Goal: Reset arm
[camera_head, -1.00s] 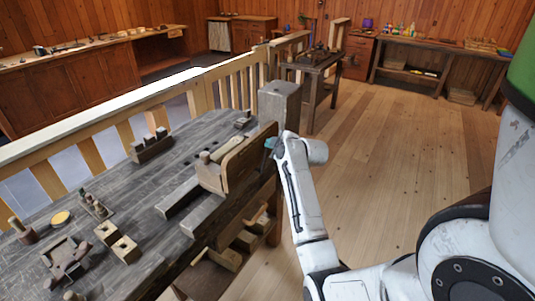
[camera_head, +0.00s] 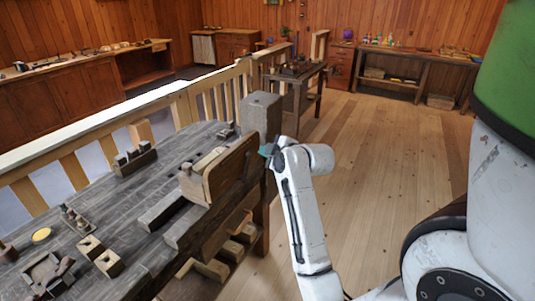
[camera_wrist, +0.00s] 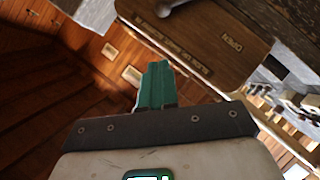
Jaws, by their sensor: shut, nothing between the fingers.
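My gripper (camera_head: 266,151) shows at the end of my white arm, just right of the wooden vise board (camera_head: 231,168) at the end of the grey workbench (camera_head: 205,139). In the wrist view, the teal fingers of my gripper (camera_wrist: 155,85) are together with nothing between them. The board (camera_wrist: 205,40) fills the upper middle of that view, with lettering on it, and lies beyond the fingertips. I cannot tell whether the fingers touch it.
A square post (camera_head: 262,115) stands behind the board. A pale railing (camera_head: 180,108) runs behind the bench. Several wooden blocks (camera_head: 108,263) and a small rack (camera_head: 134,160) are on the bench. The plank floor (camera_head: 385,170) to the right is clear.

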